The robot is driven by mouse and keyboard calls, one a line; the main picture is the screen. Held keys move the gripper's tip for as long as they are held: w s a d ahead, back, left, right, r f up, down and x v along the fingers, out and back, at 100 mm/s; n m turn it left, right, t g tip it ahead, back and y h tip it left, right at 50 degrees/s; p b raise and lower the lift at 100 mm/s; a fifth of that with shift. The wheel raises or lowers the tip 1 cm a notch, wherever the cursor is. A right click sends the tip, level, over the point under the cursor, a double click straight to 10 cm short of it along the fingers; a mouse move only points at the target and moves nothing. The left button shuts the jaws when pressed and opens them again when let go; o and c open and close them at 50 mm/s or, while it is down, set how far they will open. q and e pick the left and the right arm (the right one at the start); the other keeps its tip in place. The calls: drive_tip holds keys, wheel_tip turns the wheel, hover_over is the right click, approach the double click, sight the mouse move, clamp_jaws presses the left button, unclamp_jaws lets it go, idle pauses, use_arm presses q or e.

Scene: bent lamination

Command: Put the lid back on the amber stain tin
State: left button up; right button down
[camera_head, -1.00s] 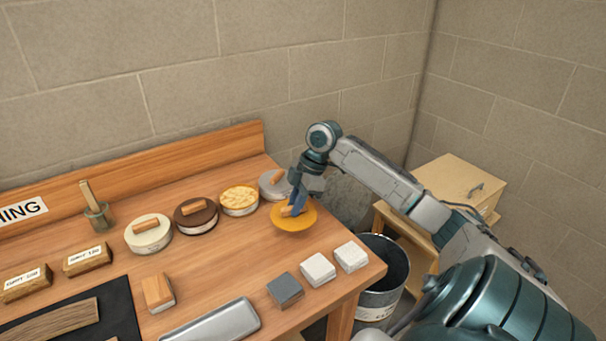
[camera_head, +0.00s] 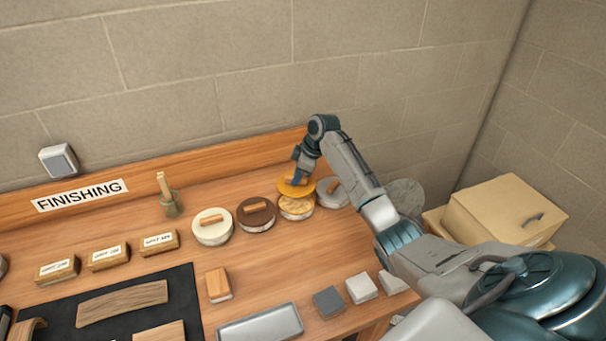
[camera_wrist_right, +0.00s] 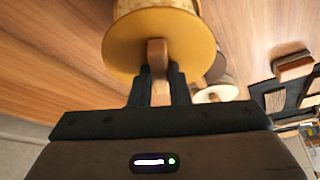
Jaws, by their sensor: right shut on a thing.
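The amber lid (camera_head: 291,191) is a flat yellow-orange disc with a small wooden handle. My right gripper (camera_head: 297,180) is shut on this handle. It holds the lid raised over the back left part of the amber stain tin (camera_head: 297,209), whose patterned yellow top shows in front of the lid. The lid is off-centre and not seated. In the right wrist view the lid (camera_wrist_right: 140,58) fills the upper middle, with its handle between the fingers (camera_wrist_right: 158,78). Part of the tin (camera_wrist_right: 150,6) shows beyond it at the top edge. My left gripper is not in view.
A brown-lidded tin (camera_head: 257,212) stands close left of the amber tin, then a cream-lidded tin (camera_head: 212,229). A grey-lidded tin (camera_head: 332,195) is close on the right, partly behind my arm. Small blocks (camera_head: 361,288) lie at the front right. The bench between is clear.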

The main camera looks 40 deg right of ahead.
sight(299, 183)
wheel_tip(299, 183, down, 4)
drive_tip(key=b, duration=0.3)
drive_tip(key=shift+f+b, duration=0.15)
drive_tip(key=shift+b, duration=0.15)
drive_tip(key=shift+f, duration=0.8)
drive_tip(key=shift+p, duration=0.35)
idle(0.5)
drive_tip(key=shift+f+p, duration=0.15)
drive_tip(key=shift+p, duration=0.3)
idle(1.2)
drive_tip(key=c, duration=1.3)
unclamp_jaws()
drive_tip(key=shift+o, duration=0.5)
drive_tip(key=o, duration=0.4)
